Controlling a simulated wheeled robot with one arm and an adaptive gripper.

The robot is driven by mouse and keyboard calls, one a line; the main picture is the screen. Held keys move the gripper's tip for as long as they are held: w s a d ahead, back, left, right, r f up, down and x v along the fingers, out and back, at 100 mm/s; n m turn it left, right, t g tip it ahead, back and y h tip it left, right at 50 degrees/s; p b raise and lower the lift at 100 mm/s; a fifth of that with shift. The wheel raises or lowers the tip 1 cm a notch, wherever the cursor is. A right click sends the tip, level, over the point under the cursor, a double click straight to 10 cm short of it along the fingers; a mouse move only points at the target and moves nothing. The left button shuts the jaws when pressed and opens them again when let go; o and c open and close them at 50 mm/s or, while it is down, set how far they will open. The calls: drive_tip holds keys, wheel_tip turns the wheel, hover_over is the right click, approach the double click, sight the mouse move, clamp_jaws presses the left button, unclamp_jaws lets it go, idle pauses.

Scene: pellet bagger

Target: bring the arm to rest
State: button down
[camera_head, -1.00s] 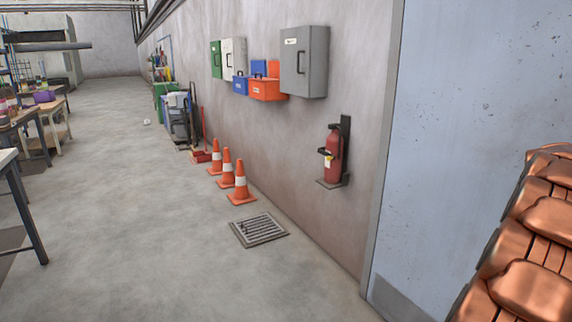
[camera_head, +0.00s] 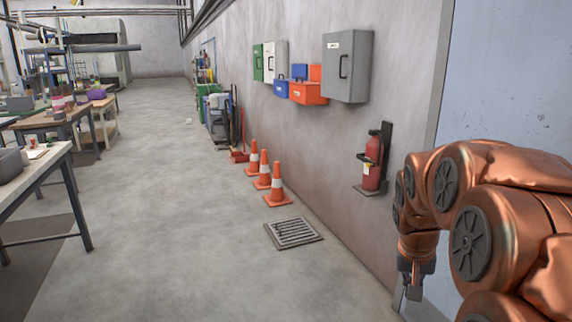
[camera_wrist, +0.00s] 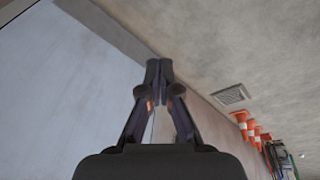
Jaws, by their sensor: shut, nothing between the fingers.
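My copper-coloured arm is folded at the right side of the head view, close to the wall. My gripper (camera_head: 414,285) hangs at its end, pointing down in front of the wall and door edge. In the wrist view my gripper (camera_wrist: 159,70) shows with its two fingertips together and nothing between them. It touches nothing that I can see.
A fire extinguisher (camera_head: 373,163) hangs on the wall just left of my arm. Orange cones (camera_head: 277,191) and a floor drain (camera_head: 293,233) lie along the wall. Worktables (camera_head: 50,185) stand at the left. The floor between is clear. A pale door (camera_head: 505,80) is behind my arm.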

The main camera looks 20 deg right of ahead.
drive_tip(key=s+a+f+n+g+y, duration=0.1)
drive_tip(key=s+a+f+n+g, duration=0.2)
drive_tip(key=s+a, duration=0.8)
drive_tip(key=s+a+f+n+g+y, duration=0.1)
drive_tip(key=s+a+f+n+y, duration=0.3)
drive_tip(key=s+a, duration=0.75)
drive_tip(key=w+a+r+h+p, duration=0.1)
drive_tip(key=w+r+p, duration=0.1)
drive_tip(key=r+p, duration=0.5)
drive_tip(key=w+a+r+t+h+p, duration=0.1)
drive_tip(key=w+r+p, duration=0.1)
drive_tip(key=r+p, duration=0.6)
wheel_tip(320, 180, up, 3)
drive_tip(key=shift+a+f+n, duration=0.1)
drive_tip(key=shift+a+n, duration=0.1)
drive_tip(key=shift+n, duration=0.2)
drive_tip(key=shift+d, duration=0.1)
